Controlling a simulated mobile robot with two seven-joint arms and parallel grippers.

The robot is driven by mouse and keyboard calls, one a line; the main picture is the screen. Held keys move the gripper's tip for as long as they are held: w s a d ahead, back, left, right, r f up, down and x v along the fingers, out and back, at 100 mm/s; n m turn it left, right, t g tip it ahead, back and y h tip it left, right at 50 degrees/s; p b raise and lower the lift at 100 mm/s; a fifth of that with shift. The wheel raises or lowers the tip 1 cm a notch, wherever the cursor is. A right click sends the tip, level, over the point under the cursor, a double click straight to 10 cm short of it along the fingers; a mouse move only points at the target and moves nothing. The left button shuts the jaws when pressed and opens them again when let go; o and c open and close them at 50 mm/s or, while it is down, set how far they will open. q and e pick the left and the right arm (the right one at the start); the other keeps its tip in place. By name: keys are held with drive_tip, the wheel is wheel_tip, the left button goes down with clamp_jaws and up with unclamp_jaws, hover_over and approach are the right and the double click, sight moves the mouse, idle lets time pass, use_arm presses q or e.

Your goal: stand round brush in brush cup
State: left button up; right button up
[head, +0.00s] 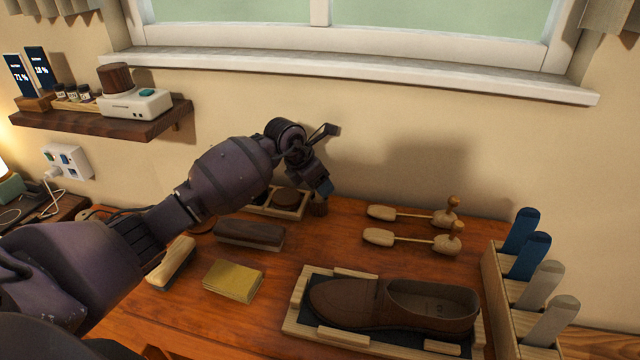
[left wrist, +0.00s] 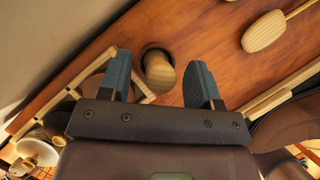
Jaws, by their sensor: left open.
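A small round brush (head: 318,208) stands on the wooden table just below my left gripper (head: 324,186), at the right end of a pale wooden tray. In the left wrist view, the brush (left wrist: 160,74) shows a light wooden knob and a dark round part behind it. It lies between the two blue-grey fingers of my left gripper (left wrist: 164,85), which are open and apart from it on both sides. I cannot clearly make out a brush cup. My right gripper is not in view.
The pale tray (head: 262,209) holds dark round items. A dark brush block (head: 248,234), a yellow pad (head: 233,280) and a shoe (head: 400,303) on a stand lie nearer. Two wooden shoe trees (head: 410,238) lie right. A holder (head: 497,290) with upright handles stands far right.

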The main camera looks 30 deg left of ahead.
use_arm(q)
drive_tip(key=v, duration=0.9)
drive_tip(key=shift+s+r+p, duration=0.15)
drive_tip(key=shift+r+p, duration=0.1)
drive_tip(key=shift+p, duration=0.1)
drive_tip(key=shift+a, duration=0.1)
idle(0.3)
